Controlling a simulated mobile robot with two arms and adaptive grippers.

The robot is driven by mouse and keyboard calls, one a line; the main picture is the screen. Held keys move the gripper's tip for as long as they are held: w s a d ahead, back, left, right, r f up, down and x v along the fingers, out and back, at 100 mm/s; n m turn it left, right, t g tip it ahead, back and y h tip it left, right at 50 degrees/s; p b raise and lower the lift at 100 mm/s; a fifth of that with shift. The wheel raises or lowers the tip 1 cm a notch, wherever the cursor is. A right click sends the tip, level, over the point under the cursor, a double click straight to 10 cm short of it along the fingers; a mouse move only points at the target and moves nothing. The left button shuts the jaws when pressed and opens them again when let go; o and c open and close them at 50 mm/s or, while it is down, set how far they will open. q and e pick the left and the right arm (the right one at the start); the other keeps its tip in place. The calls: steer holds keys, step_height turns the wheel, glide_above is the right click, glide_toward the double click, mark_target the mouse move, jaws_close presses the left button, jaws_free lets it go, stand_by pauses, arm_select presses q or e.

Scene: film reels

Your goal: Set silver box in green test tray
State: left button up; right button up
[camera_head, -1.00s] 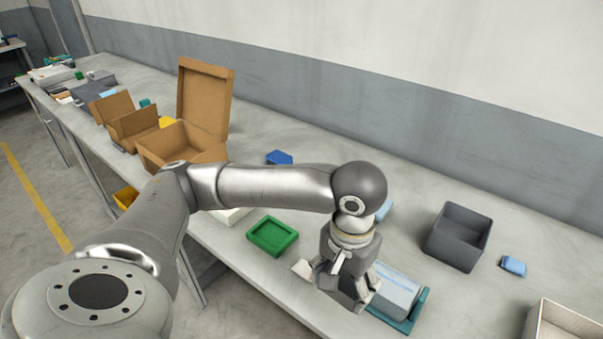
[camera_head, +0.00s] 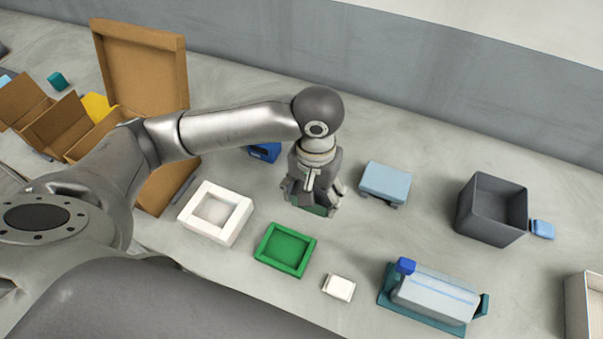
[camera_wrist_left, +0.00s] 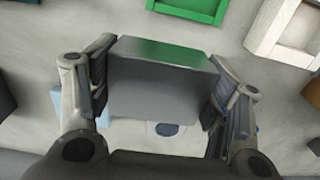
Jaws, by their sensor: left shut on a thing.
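My left gripper (camera_head: 313,192) is shut on the silver box (camera_wrist_left: 160,78), a smooth grey block with a greenish sheen on its top edge, gripped between both fingers in the wrist view. In the head view the box is mostly hidden under the gripper; only a dark greenish edge shows. The green test tray (camera_head: 285,250) is a shallow square tray, empty, on the table in front of and slightly left of the gripper. Its edge also shows at the top of the wrist view (camera_wrist_left: 190,10). The box is apart from the tray. My right gripper is not in view.
A white tray (camera_head: 239,222) stands left of the green tray, a small white box (camera_head: 339,287) right of it. A blue box (camera_head: 264,152), light-blue box (camera_head: 386,182), dark grey bin (camera_head: 491,208) and teal holder (camera_head: 425,319) with a bottle stand around. Open cardboard boxes (camera_head: 140,65) stand left.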

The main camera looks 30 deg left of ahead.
arm_select(q)
steer(key=w+a+f, duration=0.3)
steer(key=w+a+f+p, duration=0.1)
steer(key=w+a+f, duration=0.2)
steer(key=w+f, duration=0.1)
steer(key=shift+w+a+f, duration=0.1)
steer(key=shift+a, duration=0.2)
steer(key=shift+w+a+f+p, duration=0.2)
steer(key=shift+w+f+p, duration=0.1)
steer(key=shift+f, duration=0.15)
steer(key=f, duration=0.1)
steer(key=f+p, duration=0.1)
steer(key=shift+w+a+f, duration=0.15)
steer(key=shift+a+f, duration=0.05)
steer(key=shift+f, duration=0.6)
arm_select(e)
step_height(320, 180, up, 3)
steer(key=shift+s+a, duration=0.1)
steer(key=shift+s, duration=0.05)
arm_select(q)
steer(key=shift+f, duration=0.1)
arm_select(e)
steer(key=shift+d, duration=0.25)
arm_select(q)
steer(key=o, duration=1.1)
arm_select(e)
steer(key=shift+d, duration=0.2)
